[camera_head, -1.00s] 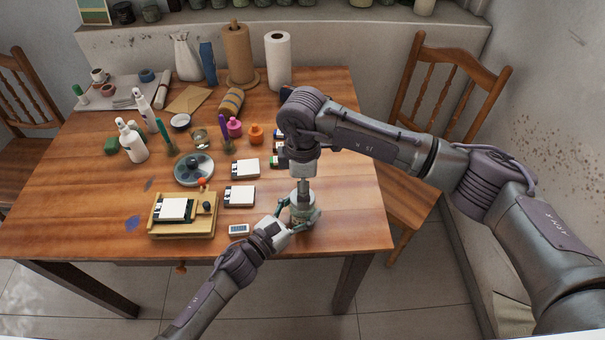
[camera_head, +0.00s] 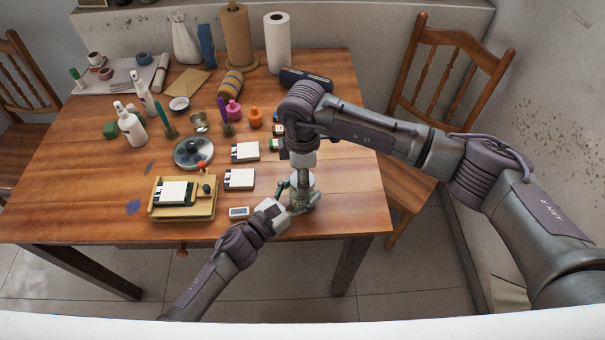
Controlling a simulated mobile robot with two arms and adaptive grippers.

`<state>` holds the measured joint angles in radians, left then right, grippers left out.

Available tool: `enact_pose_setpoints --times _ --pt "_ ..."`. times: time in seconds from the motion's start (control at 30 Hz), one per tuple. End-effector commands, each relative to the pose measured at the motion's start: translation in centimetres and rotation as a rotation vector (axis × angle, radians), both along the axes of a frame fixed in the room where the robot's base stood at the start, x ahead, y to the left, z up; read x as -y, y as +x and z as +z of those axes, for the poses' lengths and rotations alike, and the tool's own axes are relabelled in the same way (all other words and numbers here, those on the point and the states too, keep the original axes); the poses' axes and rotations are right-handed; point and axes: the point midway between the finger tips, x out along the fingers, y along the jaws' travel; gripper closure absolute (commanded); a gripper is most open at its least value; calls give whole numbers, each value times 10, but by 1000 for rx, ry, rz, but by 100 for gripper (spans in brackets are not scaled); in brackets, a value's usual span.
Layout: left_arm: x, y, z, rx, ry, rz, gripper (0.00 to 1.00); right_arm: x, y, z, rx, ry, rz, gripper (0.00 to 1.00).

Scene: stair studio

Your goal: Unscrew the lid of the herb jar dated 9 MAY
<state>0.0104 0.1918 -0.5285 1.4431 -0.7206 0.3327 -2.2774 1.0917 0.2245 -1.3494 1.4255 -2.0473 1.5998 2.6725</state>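A small herb jar (camera_head: 303,199) with a pale top stands upright near the table's front right edge. Its label and date are too small to read. My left gripper (camera_head: 300,204) reaches in from the lower left, with its fingers around the jar's sides and seemingly closed on it. My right gripper (camera_head: 303,178) points straight down directly over the jar, at its lid. Its fingers look narrow and close to the jar's top. I cannot tell whether they grip the lid, as the wrist and the view angle hide the contact.
A wooden tray (camera_head: 211,211) with a white card stands left of the jar. A small white timer-like device (camera_head: 239,212) lies close by my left gripper. White-topped boxes (camera_head: 239,178), a round dish (camera_head: 194,153) and bottles (camera_head: 131,125) stand farther back. A chair (camera_head: 447,75) stands right.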

Motion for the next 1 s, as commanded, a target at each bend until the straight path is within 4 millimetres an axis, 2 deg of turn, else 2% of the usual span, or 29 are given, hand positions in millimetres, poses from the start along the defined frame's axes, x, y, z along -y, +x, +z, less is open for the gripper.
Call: enact_pose_setpoints --times 0.07,0.17,1.0 --pt "0 0 0 1 1 -1 100 0 1 0 2 0 44 85" --pt "0 0 0 1 1 -1 100 0 1 1 2 -1 198 85" --pt "1 0 0 1 1 -2 100 0 1 2 1 -2 2280 85"
